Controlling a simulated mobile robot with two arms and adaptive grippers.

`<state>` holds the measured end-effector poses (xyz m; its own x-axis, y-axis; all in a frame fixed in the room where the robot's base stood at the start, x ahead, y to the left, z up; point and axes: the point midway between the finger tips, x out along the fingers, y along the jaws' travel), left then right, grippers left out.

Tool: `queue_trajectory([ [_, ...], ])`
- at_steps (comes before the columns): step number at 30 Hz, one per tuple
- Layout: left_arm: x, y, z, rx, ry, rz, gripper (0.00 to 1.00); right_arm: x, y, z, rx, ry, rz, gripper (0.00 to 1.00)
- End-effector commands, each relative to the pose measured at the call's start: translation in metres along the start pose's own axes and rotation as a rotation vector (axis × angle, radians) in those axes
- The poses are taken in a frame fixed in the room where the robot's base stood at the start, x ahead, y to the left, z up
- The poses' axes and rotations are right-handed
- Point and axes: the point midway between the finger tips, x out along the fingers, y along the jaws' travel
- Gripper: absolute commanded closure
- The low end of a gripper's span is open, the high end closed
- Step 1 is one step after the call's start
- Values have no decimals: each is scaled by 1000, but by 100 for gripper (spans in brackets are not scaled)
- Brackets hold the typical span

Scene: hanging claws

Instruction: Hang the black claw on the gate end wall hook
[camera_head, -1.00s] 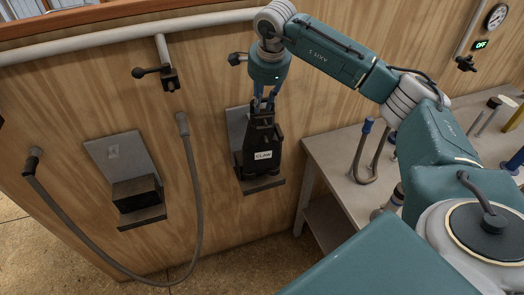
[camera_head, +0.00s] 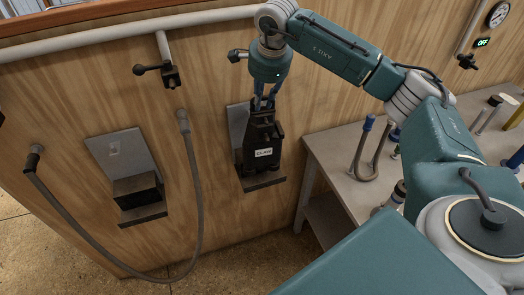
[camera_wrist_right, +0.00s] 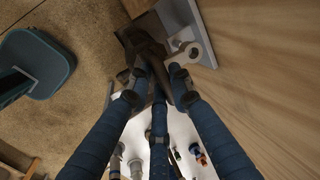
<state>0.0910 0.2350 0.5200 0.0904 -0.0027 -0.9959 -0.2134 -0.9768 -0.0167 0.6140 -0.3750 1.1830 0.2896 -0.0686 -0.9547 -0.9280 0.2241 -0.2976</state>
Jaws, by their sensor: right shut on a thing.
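The black claw (camera_head: 262,132), with a white "CLAW" label, is upright against a grey wall plate (camera_head: 236,116) with a dark ledge (camera_head: 265,182) at its foot. My right gripper (camera_head: 264,101) points down and is shut on the claw's top. In the right wrist view, the blue fingers (camera_wrist_right: 158,82) meet at the dark claw (camera_wrist_right: 143,45), beside a pale ring-shaped part (camera_wrist_right: 184,53) near the grey plate. The claw hides most of the plate, and I cannot tell whether it rests on a hook. My left gripper is not in view.
Another grey plate (camera_head: 113,150) with a black block and ledge is on the wall to the left. A grey hose (camera_head: 196,200) hangs between the plates. A pipe (camera_head: 120,38) with valves runs above. A bench (camera_head: 325,150) with tools stands to the right.

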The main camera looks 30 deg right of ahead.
Motion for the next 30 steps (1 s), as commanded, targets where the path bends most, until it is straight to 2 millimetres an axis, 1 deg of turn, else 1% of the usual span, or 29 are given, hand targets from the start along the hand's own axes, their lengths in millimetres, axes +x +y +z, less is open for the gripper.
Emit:
queue_trajectory([
  [30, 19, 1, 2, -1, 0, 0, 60, -20, 63, 8, -1, 0, -2, 100],
])
